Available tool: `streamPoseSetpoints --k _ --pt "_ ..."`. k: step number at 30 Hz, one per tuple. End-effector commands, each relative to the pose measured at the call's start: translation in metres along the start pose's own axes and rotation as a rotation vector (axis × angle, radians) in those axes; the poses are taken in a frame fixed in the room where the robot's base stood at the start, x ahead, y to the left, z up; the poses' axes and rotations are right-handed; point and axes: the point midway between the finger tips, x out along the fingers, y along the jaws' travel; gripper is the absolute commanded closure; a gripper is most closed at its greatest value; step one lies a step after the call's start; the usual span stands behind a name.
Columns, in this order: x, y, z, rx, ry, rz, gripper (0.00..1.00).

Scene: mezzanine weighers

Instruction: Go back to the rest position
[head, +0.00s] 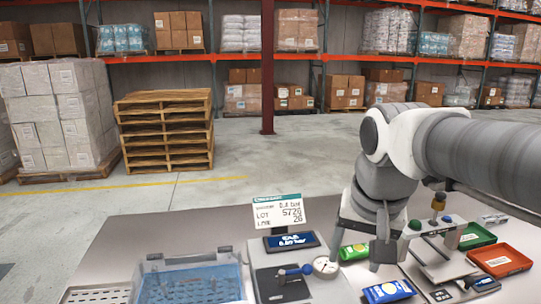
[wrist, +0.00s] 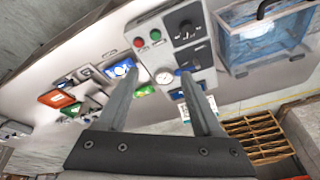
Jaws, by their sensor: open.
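My gripper (head: 383,250) hangs above the worktable (head: 200,225), on the right half of the head view, pointing down. In the wrist view its two fingers (wrist: 163,68) are spread apart with nothing held between them. A weigher (head: 295,285) with a blue display and a round white dial stands to the left of the gripper. A blue packet (head: 388,291) lies on the table in front, and a green packet (head: 354,252) lies partly behind the gripper. The wrist view shows the blue packet (wrist: 122,70) left of the fingertips.
A clear box with a blue inside (head: 190,278) stands at front left. Pallets (head: 165,130) and racks stand behind the table.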

Motion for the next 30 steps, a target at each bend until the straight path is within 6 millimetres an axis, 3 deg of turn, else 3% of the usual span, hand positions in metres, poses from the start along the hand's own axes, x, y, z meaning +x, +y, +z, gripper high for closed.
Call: streamPoseSetpoints --k 6,13,30 --pt "0.002 0.022 0.05 -0.157 0.09 -0.038 0.33" --pt "0.013 0.035 0.085 -0.282 0.163 -0.04 0.33" --pt "0.018 0.038 0.094 -0.318 0.183 -0.037 0.33"
